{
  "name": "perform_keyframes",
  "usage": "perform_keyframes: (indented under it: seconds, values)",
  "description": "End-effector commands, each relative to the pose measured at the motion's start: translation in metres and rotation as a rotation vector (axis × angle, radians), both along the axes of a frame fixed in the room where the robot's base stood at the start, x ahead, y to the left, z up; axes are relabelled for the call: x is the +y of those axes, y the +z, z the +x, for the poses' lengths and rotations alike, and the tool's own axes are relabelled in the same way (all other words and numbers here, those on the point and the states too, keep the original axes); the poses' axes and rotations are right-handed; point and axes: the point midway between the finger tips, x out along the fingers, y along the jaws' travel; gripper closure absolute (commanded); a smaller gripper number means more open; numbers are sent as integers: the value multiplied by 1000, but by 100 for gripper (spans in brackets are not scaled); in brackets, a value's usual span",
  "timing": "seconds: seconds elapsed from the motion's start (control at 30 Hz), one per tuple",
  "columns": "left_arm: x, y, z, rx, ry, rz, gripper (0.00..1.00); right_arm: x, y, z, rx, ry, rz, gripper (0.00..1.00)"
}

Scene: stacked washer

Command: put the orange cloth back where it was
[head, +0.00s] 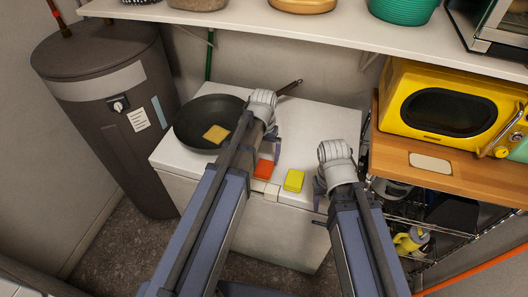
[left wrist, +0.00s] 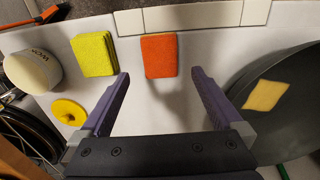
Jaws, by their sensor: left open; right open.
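The orange cloth (head: 264,169) is a small folded block lying flat near the front edge of the white top (head: 325,123). It also shows in the left wrist view (left wrist: 159,52), just beyond and between my left fingertips. My left gripper (head: 272,146) is open, above the white top and close to the cloth; the left wrist view shows its spread purple fingers (left wrist: 160,74) with nothing between them. My right gripper (head: 320,188) is open at the right front of the white top, its fingers mostly hidden by its own arm.
A yellow cloth (head: 294,181) lies right of the orange one. A dark pan (head: 190,115) holding a tan square (head: 215,133) stands at the left. A shelf (head: 300,35) hangs above the back. A yellow microwave (head: 445,105) stands on the right. A yellow disc (left wrist: 69,111) shows in the left wrist view.

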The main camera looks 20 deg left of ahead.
Motion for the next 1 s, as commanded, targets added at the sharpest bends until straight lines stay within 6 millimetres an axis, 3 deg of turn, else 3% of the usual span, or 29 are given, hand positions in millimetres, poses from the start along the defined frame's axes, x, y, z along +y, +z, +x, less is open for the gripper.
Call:
perform_keyframes:
  seconds: [0.03,0.2,0.47,0.57,0.7,0.8,1.0]
  values:
    - [0,16,0,0,0,0,0,0,16,0,0,0,0,43]
    - [0,33,0,0,0,0,0,0,33,0,0,1,0,43]
    - [-4,36,-4,1,-7,2,0,0,36,0,0,1,0,43]
    - [-27,35,-30,9,-57,15,0,0,35,0,0,1,0,43]
    - [-69,36,-84,26,-170,53,0,0,35,0,0,1,0,43]
    - [-88,36,-116,34,-236,78,0,0,36,0,0,1,0,43]
    - [-104,37,-144,41,-298,105,0,0,36,0,0,1,0,43]
